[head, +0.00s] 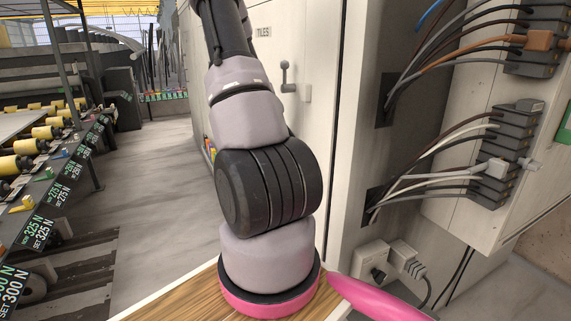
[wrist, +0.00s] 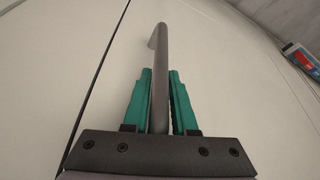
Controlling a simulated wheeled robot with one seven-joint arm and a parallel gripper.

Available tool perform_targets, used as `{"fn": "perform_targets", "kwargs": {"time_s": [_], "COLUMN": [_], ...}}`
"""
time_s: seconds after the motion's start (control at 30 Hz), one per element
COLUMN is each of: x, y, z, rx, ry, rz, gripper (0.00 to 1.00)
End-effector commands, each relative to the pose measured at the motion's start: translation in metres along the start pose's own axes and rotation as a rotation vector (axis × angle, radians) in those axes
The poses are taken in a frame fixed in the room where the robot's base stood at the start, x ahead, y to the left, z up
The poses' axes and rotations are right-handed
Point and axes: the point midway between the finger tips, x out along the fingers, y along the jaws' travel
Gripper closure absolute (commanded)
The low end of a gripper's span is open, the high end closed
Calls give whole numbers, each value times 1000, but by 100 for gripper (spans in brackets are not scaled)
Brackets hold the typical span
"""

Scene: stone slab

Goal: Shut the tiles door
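A pale door panel with a TILES label (head: 263,31) stands behind my arm in the head view. A small grey lever handle (head: 286,76) shows on the panel, with no gripper at it. My arm hides much of the panel. In the wrist view, my gripper (wrist: 160,75) has its green fingers on both sides of a grey bar handle (wrist: 160,50), close against it, and looks shut on it. The handle stands on a pale panel (wrist: 225,60), with a dark seam to its left. My gripper is out of the head view. I cannot tell whether the two handles belong to the same door.
An open cabinet section with cables and terminal blocks (head: 505,150) is at the right. Plugs (head: 385,262) sit low beside it. A machine with yellow rollers (head: 45,132) lines the left. Grey floor (head: 155,190) between is clear. A red-and-blue item (wrist: 302,60) is at the wrist view's right.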

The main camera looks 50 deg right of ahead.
Motion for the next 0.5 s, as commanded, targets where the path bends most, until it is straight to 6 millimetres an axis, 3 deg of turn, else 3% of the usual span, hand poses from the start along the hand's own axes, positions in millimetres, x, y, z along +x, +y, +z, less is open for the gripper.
{"fn": "perform_targets", "kwargs": {"time_s": [0.33, 0.5], "x": [-2, -22], "y": [2, 0], "z": [-5, -4], "rx": [2, 0], "ry": [7, 9], "rz": [1, -3], "gripper": [68, 68]}}
